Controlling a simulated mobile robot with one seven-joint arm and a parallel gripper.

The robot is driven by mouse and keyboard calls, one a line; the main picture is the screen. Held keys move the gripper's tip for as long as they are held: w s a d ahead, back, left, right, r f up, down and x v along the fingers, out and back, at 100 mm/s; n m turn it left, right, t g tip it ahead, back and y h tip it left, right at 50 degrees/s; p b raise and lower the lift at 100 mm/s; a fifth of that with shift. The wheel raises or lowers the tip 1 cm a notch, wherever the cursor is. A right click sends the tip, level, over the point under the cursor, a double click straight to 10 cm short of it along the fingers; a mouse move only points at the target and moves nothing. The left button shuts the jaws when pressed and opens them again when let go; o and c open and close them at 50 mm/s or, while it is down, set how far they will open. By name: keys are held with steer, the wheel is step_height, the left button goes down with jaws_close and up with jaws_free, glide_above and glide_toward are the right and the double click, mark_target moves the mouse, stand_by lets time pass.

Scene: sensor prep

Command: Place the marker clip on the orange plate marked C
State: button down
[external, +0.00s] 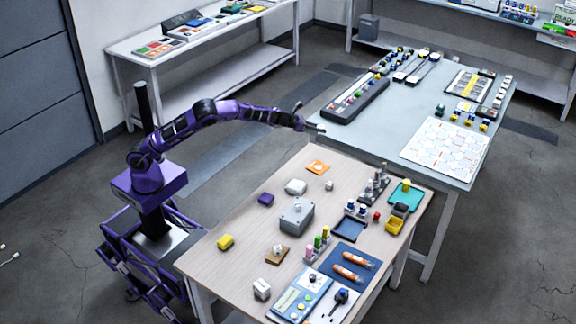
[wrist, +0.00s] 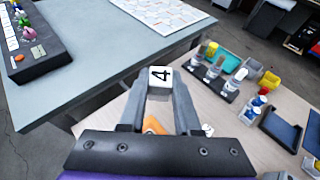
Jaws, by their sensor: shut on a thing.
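My gripper (external: 314,127) is shut on a white block marked 4 (wrist: 160,76), held between the fingertips in the wrist view. I cannot tell whether this block is the marker clip. In the external view, my gripper is raised near the gap between the wooden table and the grey-blue table. The orange plate (external: 318,167) lies flat near the far left edge of the wooden table, below and apart from my gripper. In the wrist view, the orange plate (wrist: 153,126) shows between the fingers, partly hidden by them. Its letter is too small to read.
A grey box (external: 296,215), a white block (external: 296,187) and a purple block (external: 266,199) stand on the wooden table (external: 225,275). A vial rack (external: 374,188) and a teal tray (external: 407,194) are to the right. The grey-blue table (external: 390,120) adjoins behind.

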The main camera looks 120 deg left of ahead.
mark_target(317, 167)
steer(key=f, duration=0.7)
steer(key=f+b, duration=0.1)
steer(key=f, duration=1.3)
steer(key=shift+s+a, duration=0.35)
steer(key=shift+a, duration=0.05)
steer(key=c, duration=0.6)
jaws_free()
steer(key=shift+r, duration=0.2)
steer(key=v, duration=1.2)
steer(key=shift+p, duration=0.35)
